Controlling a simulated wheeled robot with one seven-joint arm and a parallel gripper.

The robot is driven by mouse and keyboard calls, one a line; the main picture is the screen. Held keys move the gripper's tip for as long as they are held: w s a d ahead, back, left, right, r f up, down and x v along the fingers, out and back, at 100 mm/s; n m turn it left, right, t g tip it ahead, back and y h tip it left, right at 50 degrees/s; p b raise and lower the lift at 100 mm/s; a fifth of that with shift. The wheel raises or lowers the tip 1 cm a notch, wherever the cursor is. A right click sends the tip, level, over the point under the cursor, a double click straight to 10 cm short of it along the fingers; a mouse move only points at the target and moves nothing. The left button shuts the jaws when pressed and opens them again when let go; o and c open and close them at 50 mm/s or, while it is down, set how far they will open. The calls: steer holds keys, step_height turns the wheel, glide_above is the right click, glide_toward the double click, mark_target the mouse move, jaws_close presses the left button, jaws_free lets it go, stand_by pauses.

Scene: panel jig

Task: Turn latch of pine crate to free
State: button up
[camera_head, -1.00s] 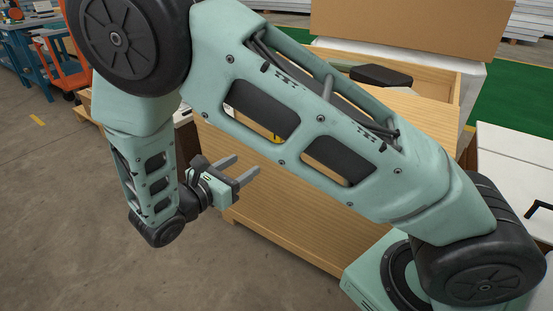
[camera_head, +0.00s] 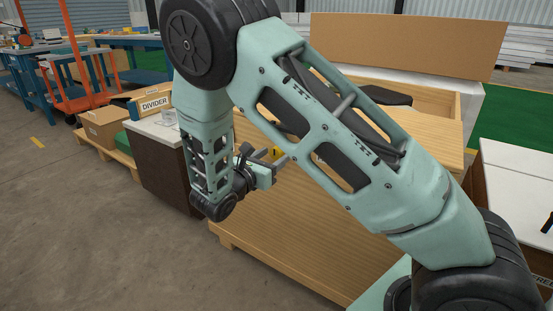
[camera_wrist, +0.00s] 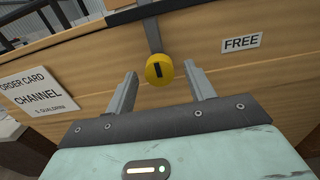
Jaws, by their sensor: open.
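The pine crate (camera_head: 330,225) stands in the middle of the head view, with its open top toward the back. Its latch shows in the wrist view as a round yellow knob (camera_wrist: 159,70) with a dark slot, on the wooden face. A grey bar (camera_wrist: 151,35) runs upward from the knob. A FREE label (camera_wrist: 241,43) is on the wood to the right of the knob. My gripper (camera_wrist: 160,72) is open, with one finger on each side of the knob; I cannot tell if they touch it. In the head view my gripper (camera_head: 271,158) is beside the crate's front, and my arm hides much of the face.
A white card reading ORDER CARD CHANNEL (camera_wrist: 38,92) is left of the knob. A dark cabinet with a white top (camera_head: 165,170) stands left of the crate. A DIVIDER box (camera_head: 152,104) is behind it. Open floor (camera_head: 90,240) lies at the front left.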

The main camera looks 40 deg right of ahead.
steer(key=shift+x, duration=1.35)
jaws_close()
